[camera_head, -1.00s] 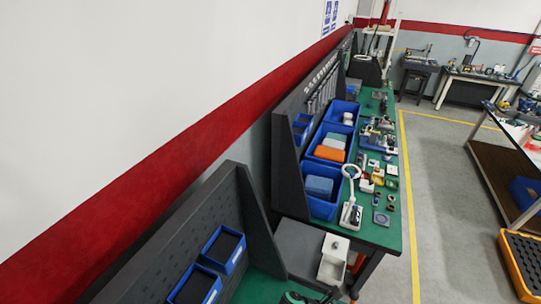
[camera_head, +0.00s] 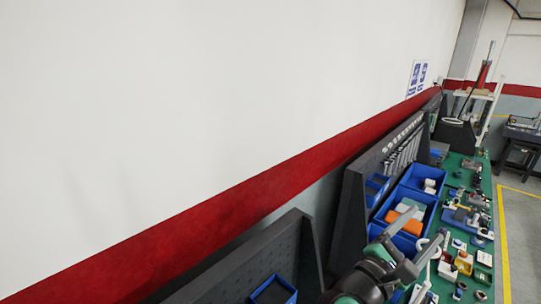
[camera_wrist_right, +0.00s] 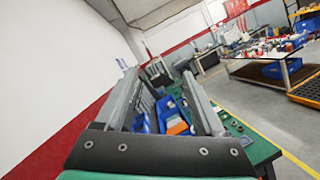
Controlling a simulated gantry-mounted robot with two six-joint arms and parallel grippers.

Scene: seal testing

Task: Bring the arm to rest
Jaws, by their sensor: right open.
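My right gripper (camera_head: 409,254) shows at the lower right of the head view, with part of my dark grey and green right arm behind it. Its two grey fingers are apart, with nothing held between them. It is in front of the green workbench and hides part of the blue bins there. In the right wrist view, the open fingers (camera_wrist_right: 160,85) stand to either side of the bench and bins seen beyond them. My left gripper is not in view.
The green workbench (camera_head: 484,173) holds blue bins (camera_head: 424,176), small parts and a dark pegboard (camera_head: 357,200) with hanging tools. A blank white wall with a red stripe fills the left. A yellow line (camera_head: 503,240) marks the open floor on the right.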

